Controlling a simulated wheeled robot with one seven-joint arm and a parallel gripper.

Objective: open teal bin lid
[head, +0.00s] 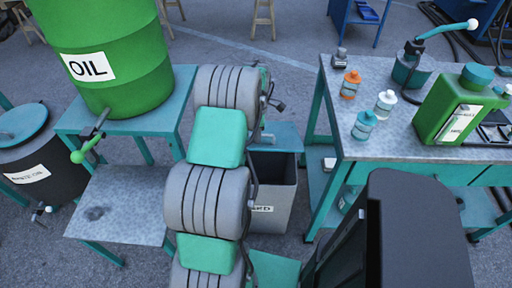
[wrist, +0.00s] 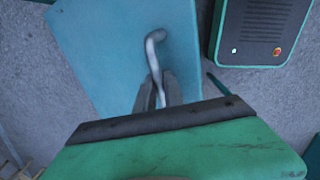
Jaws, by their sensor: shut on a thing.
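The grey bin (head: 274,205) stands on the floor in the middle of the head view, behind my arm, with a partly hidden white label. Its teal lid (head: 284,136) shows above a dark band at the bin's top, so the lid looks raised. The lid also fills much of the wrist view (wrist: 100,45). A bent grey handle (wrist: 153,52) stands on it. My gripper (wrist: 157,92) is shut on this handle, with a finger on each side. In the head view my arm mostly hides the gripper.
A metal-topped workbench (head: 345,90) with bottles and a green can (head: 455,105) stands close right of the bin. A green oil drum (head: 105,55) on a teal stand (head: 165,125) is at left. A dark waste drum (head: 40,165) stands at far left.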

